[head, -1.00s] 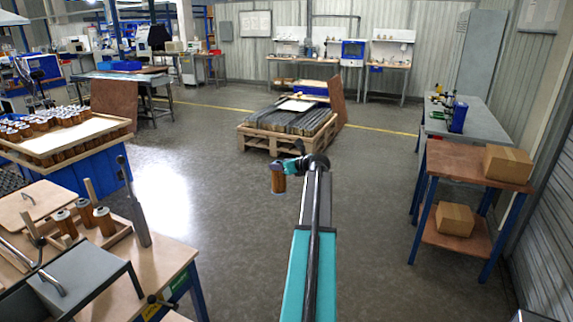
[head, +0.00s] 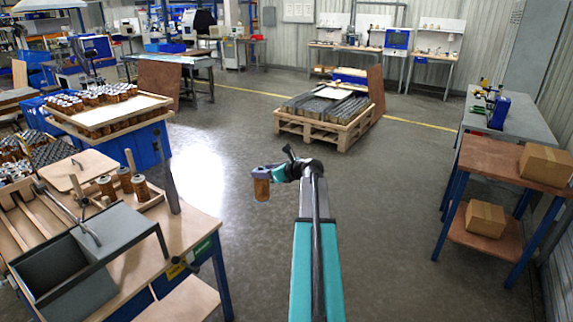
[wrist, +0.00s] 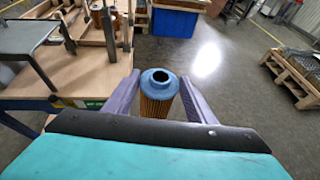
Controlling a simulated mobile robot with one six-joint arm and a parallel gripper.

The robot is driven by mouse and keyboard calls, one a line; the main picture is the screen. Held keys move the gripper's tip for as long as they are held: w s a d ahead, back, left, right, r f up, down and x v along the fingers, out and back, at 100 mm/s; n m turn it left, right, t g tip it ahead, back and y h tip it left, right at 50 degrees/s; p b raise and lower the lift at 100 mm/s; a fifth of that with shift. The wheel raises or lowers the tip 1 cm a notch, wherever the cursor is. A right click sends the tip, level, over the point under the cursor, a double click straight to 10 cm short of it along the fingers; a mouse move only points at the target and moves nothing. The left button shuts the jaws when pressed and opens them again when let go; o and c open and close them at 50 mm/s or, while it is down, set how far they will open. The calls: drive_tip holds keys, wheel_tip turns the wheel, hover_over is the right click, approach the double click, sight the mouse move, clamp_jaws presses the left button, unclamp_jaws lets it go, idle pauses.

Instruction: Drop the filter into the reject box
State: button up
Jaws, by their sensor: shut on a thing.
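My gripper (head: 262,178) is shut on an orange-brown pleated filter (head: 262,189) and holds it upright in the air over open floor, in the middle of the head view. In the wrist view the filter (wrist: 159,97) shows a blue-grey end cap with a dark centre hole, between my two purple fingers (wrist: 160,100). A grey open box (head: 85,270) stands on the wooden workbench at the lower left, apart from the filter. No label on it is readable, so I cannot tell whether it is the reject box.
Several filters (head: 124,180) stand in a wooden holder on the bench (head: 185,232). A blue crate (head: 140,142) with a filter tray is behind it. A pallet (head: 328,128) stands ahead; a brown table (head: 490,165) with cartons is right. The floor between is clear.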

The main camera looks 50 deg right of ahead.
drive_tip(key=w+a+f+n+y, duration=0.1)
drive_tip(key=w+a+n+y, duration=0.1)
drive_tip(key=a, duration=0.6)
drive_tip(key=w+a+f+n+y, duration=0.1)
drive_tip(key=w+a+y, duration=0.1)
drive_tip(key=a, duration=0.7)
drive_tip(key=s+a+f+n+g+y, duration=0.1)
drive_tip(key=s+a+n+g+y, duration=0.1)
drive_tip(key=a, duration=1)
drive_tip(key=s+a+f+n+g+y, duration=0.1)
drive_tip(key=a+n+y, duration=0.2)
drive_tip(key=a, duration=1)
drive_tip(key=s+a+f+n+g+y+b, duration=0.1)
drive_tip(key=s+a+n+g+y, duration=0.1)
drive_tip(key=a, duration=1.1)
drive_tip(key=shift+s+f+n+g, duration=0.2)
drive_tip(key=shift+s+n+g, duration=0.15)
drive_tip(key=shift+n, duration=0.25)
